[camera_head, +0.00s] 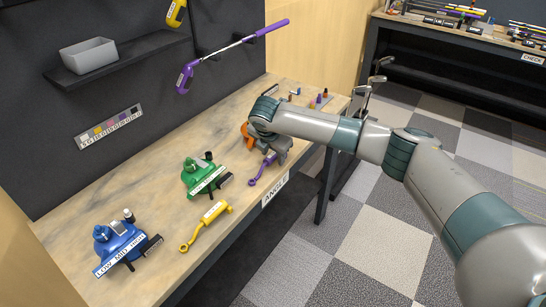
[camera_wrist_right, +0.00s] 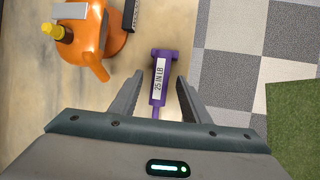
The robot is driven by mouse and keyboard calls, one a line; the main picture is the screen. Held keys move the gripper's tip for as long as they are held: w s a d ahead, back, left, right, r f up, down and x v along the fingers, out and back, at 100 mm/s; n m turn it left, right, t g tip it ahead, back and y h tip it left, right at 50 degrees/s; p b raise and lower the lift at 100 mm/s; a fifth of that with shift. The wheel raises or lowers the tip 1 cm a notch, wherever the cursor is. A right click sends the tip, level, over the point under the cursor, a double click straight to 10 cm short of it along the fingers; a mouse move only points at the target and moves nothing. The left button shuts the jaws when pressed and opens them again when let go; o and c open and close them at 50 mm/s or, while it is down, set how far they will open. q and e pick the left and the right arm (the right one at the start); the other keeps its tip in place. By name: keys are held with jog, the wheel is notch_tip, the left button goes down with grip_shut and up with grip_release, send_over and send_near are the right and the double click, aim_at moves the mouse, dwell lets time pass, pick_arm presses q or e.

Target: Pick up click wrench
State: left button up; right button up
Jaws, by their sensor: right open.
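A small purple wrench (camera_head: 262,170) lies on the workbench near its front edge, partly covered by my right gripper in the head view. In the right wrist view the purple wrench (camera_wrist_right: 160,76) has a white label reading "25 IN LB". My right gripper (camera_wrist_right: 160,80) is open, with one finger on each side of the purple handle and gaps to both. In the head view my right gripper (camera_head: 273,150) is over the bench front. A yellow wrench (camera_head: 206,226) with a ring end lies farther left. My left gripper is out of view.
Blue (camera_head: 118,243), green (camera_head: 203,174) and orange (camera_wrist_right: 92,32) devices stand on the workbench (camera_head: 75,205). A long purple-handled tool (camera_head: 232,52) hangs on the dark wall below a yellow one (camera_head: 176,12). A grey bin (camera_head: 88,56) sits on the shelf.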

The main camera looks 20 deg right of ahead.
jog(key=shift+c, duration=0.6)
grip_shut()
jog(key=shift+r, duration=0.2)
